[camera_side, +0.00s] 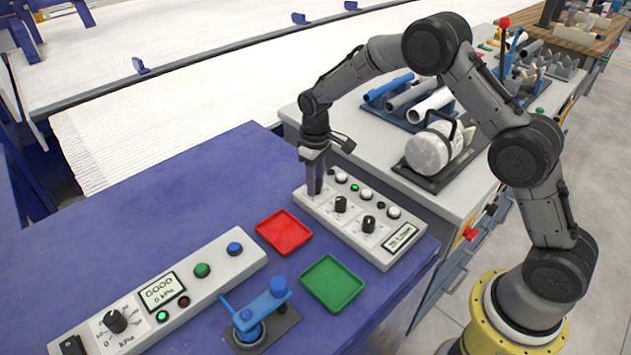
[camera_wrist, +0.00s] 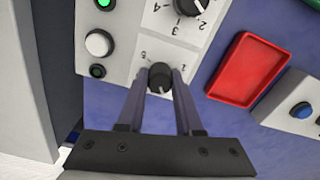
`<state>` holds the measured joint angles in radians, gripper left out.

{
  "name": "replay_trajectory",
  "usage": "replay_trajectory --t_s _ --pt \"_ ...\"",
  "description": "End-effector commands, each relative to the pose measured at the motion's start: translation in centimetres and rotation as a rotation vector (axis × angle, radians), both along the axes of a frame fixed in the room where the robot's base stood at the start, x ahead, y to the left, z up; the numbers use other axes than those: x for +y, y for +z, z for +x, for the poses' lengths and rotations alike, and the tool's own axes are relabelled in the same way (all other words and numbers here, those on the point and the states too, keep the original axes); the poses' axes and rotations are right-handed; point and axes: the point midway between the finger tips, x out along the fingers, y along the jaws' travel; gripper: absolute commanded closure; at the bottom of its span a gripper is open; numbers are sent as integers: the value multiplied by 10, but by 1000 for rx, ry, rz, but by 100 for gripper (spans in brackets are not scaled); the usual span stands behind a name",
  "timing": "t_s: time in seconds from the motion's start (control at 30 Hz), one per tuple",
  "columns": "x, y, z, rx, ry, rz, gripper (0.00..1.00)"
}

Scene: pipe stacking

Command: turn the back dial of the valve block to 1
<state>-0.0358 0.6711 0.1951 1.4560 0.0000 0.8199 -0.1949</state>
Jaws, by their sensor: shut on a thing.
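The valve block (camera_side: 347,232) is a pale box with a row of black dials, seen in the side view on the blue table. My gripper (camera_side: 315,190) points down at its far-left end, over the back dial, which it hides in that view. In the wrist view the black back dial (camera_wrist: 160,79) sits between the two fingers of my gripper (camera_wrist: 161,76), which are closed on its sides. A printed 1 shows just right of the dial and a 5 at its upper left.
Two more dials (camera_side: 340,204) (camera_side: 368,224) stand along the block, beside white and green buttons and a display (camera_side: 402,238). A red tray (camera_side: 284,232) and a green tray (camera_side: 332,283) lie in front. A long control panel (camera_side: 160,292) and a blue clamp (camera_side: 262,305) are nearer.

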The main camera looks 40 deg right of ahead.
Motion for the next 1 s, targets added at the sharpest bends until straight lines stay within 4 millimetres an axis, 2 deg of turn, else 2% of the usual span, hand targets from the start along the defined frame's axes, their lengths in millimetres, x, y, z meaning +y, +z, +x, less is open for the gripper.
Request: replay_trajectory --t_s 1.0 --pt "1 2 1 -4 967 -2 100"
